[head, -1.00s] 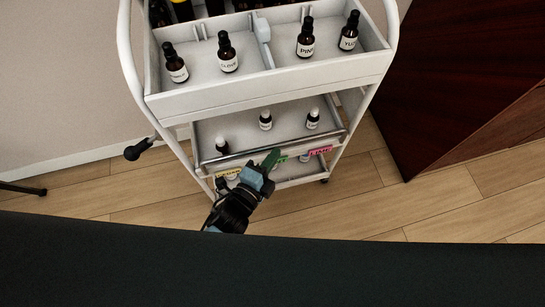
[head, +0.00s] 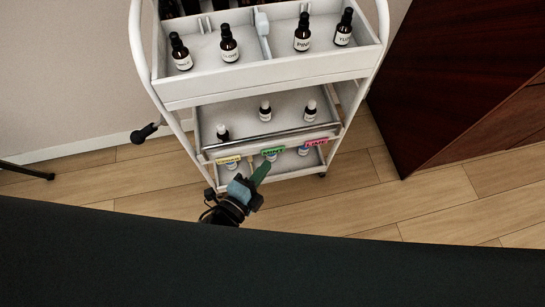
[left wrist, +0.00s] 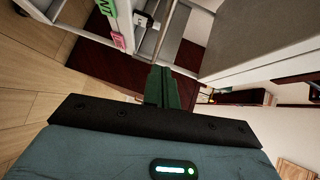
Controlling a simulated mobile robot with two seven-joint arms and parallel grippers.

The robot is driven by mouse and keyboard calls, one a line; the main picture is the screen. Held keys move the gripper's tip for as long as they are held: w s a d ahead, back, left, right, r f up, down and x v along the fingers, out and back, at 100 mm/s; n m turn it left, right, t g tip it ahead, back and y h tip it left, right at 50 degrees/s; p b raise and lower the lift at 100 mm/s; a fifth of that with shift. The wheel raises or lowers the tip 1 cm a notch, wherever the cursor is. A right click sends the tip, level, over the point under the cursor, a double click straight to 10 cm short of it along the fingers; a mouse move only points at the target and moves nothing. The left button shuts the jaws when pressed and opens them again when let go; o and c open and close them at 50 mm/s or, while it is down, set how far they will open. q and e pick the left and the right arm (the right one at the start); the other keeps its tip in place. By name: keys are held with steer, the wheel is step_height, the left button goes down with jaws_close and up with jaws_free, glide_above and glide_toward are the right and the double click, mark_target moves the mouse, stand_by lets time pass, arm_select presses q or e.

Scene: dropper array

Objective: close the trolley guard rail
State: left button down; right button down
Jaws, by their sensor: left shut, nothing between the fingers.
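The white trolley (head: 262,83) stands ahead of me. A thin silver guard rail (head: 272,140) runs across the front of its middle shelf, slightly slanted in the picture. Whether it is latched cannot be told. Several dark bottles stand on the shelves behind and above it. My left gripper (head: 262,172), with green fingers, is shut and empty. It is in front of the lower shelf, below the rail and near the green MINT label (head: 272,152). In the left wrist view the shut fingers (left wrist: 162,88) point toward the trolley frame. My right gripper is not in view.
A black-ended trolley handle (head: 145,133) sticks out left. A dark red cabinet (head: 450,80) stands at right. Wooden floor lies open between.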

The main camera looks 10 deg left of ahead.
arm_select(q)
steer(key=shift+v, duration=2.75)
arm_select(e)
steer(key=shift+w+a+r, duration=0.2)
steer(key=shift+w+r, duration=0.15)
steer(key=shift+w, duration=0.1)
